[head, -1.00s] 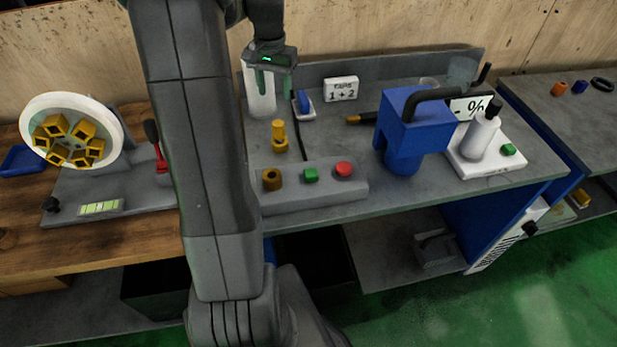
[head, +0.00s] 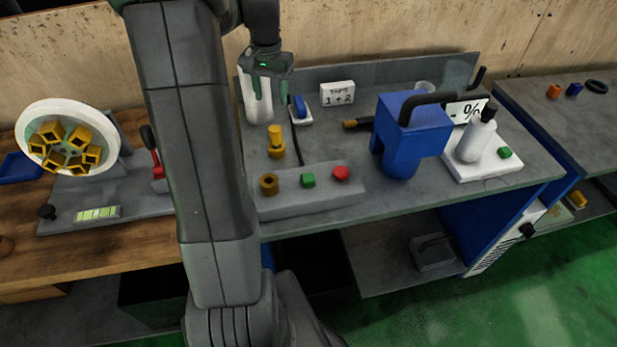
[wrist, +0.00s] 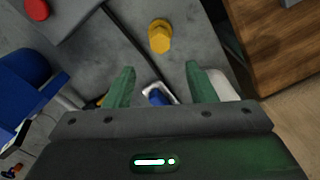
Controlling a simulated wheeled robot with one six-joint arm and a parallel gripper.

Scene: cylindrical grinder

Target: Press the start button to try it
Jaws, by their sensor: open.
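A grey control box (head: 322,199) near the bench's front edge carries a green button (head: 308,180), a red button (head: 341,173) and a brown-yellow ring-like knob (head: 268,184). The red button also shows at the top left of the wrist view (wrist: 37,9). No readable label marks which one is start; the green one looks likely. My gripper (head: 264,98) is open and empty, pointing down above the back of the bench, behind the box. In the wrist view its green fingers (wrist: 160,82) stand apart with bench between them.
A yellow peg (head: 276,143) stands between my gripper and the box. A white cylinder (head: 256,97) is close behind the gripper. A blue-and-white item (head: 300,110) lies beside it. A blue jug-like body (head: 402,150) stands right of the box. Bench space before the box is narrow.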

